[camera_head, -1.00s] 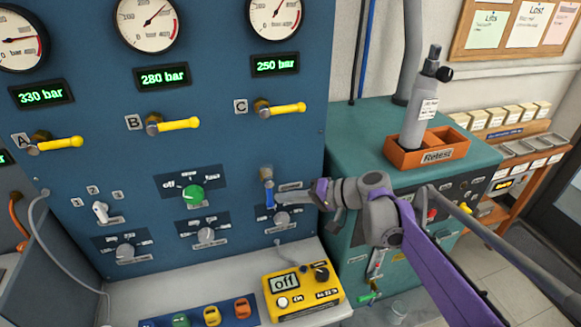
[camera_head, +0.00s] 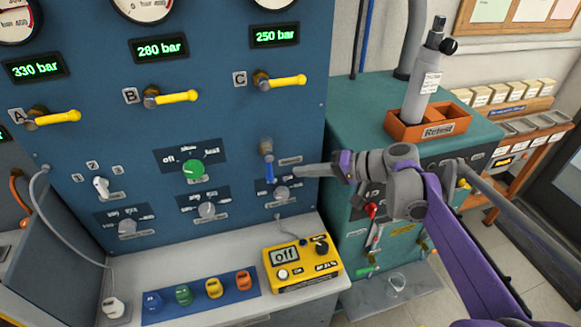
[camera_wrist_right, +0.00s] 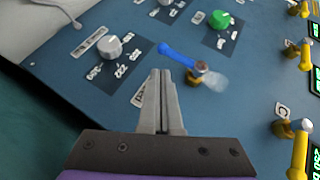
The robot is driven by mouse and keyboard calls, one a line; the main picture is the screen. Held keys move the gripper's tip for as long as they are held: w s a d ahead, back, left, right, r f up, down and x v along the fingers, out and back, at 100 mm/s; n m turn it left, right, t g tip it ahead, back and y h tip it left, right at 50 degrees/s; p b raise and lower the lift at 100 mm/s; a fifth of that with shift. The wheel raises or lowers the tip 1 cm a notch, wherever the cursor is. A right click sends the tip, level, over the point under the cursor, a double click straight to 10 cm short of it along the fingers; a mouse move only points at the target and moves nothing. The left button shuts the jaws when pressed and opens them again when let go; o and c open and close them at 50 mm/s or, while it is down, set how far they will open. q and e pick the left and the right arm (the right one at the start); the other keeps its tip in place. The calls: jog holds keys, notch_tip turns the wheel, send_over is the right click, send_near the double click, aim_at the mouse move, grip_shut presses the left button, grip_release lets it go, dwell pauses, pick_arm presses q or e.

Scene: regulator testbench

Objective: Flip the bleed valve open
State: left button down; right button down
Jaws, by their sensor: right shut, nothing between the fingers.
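The bleed valve is a small brass fitting (camera_head: 266,148) on the blue panel, with a blue lever (camera_head: 269,172) hanging straight down from it. In the right wrist view the blue lever (camera_wrist_right: 177,54) and its brass body (camera_wrist_right: 203,75) lie just beyond my fingertips. My right gripper (camera_head: 298,172) is shut and empty, to the right of the lever with a small gap that shows in the head view. Its closed fingers also show in the right wrist view (camera_wrist_right: 160,85). My left gripper is out of view.
Yellow lever handles (camera_head: 285,82) stick out above the valve. A grey knob (camera_head: 282,193) sits just below it, and a green knob (camera_head: 193,170) to its left. A yellow meter reading "off" (camera_head: 303,266) stands on the bench below. A teal cabinet (camera_head: 362,130) stands on the right.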

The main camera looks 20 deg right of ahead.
jog(key=v, duration=0.5)
jog(key=shift+s+d, duration=0.15)
jog(key=s+a+f+n+g+h+p, duration=0.1)
jog(key=s+a+f+g+h, duration=0.25)
jog(key=s+a+f, duration=0.55)
jog(key=s+d+f+n+h, duration=0.1)
jog(key=s+f+h, duration=0.1)
jog(key=s, duration=0.2)
jog(key=s+d+f+n+t+h+p, duration=0.1)
jog(key=s+d+f+h, duration=0.1)
jog(key=s+f+h, duration=0.1)
jog(key=s+d+f+h, duration=0.1)
jog(key=s+f+h, duration=0.1)
jog(key=s, duration=0.4)
jog(key=shift+d+f+n, duration=0.4)
